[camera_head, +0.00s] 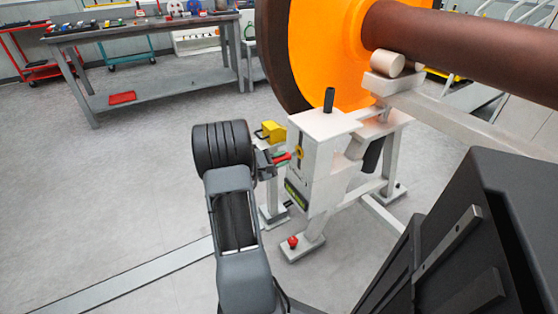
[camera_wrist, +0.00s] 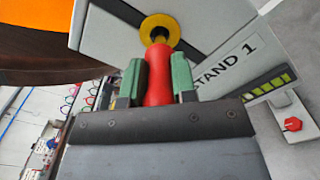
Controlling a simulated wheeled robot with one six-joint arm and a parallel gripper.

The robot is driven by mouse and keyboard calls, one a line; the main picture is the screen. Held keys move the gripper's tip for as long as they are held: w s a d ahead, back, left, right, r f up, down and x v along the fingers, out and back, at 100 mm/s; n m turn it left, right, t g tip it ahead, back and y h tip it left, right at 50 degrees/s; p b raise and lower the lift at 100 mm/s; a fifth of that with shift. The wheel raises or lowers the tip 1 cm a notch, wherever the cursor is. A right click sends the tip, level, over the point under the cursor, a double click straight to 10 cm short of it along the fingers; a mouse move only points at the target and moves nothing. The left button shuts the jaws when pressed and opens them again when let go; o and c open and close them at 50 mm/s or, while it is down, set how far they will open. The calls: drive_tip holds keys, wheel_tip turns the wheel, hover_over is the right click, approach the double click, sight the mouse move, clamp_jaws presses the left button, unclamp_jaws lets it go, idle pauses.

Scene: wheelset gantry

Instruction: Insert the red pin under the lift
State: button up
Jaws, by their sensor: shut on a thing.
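The red pin (camera_head: 283,158) is held by my gripper (camera_head: 274,159), which is shut on it. In the wrist view the pin (camera_wrist: 158,78) stands between the two green finger pads, pointing away from me. Its far end lines up with a yellow-ringed hole (camera_wrist: 160,29) in the white stand (camera_wrist: 115,35), labelled STAND 1. The pin's tip overlaps the ring; I cannot tell how deep it is. In the head view the lift stand (camera_head: 322,130) is right of my gripper, and its yellow ring (camera_head: 299,153) is just beyond the pin.
An orange and dark wheel (camera_head: 325,55) with a brown axle (camera_head: 460,50) is above and behind the stand. A yellow block (camera_head: 273,131) is close behind my gripper. A red knob (camera_head: 292,242) is on the stand's foot. A workbench (camera_head: 150,35) is far back left; floor at left is clear.

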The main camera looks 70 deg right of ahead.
drive_tip(key=shift+b+x, duration=0.4)
drive_tip(key=shift+x, duration=1.7)
drive_tip(key=o, duration=1)
drive_tip(key=shift+p+v, duration=1.05)
drive_tip(key=shift+v, duration=5.9)
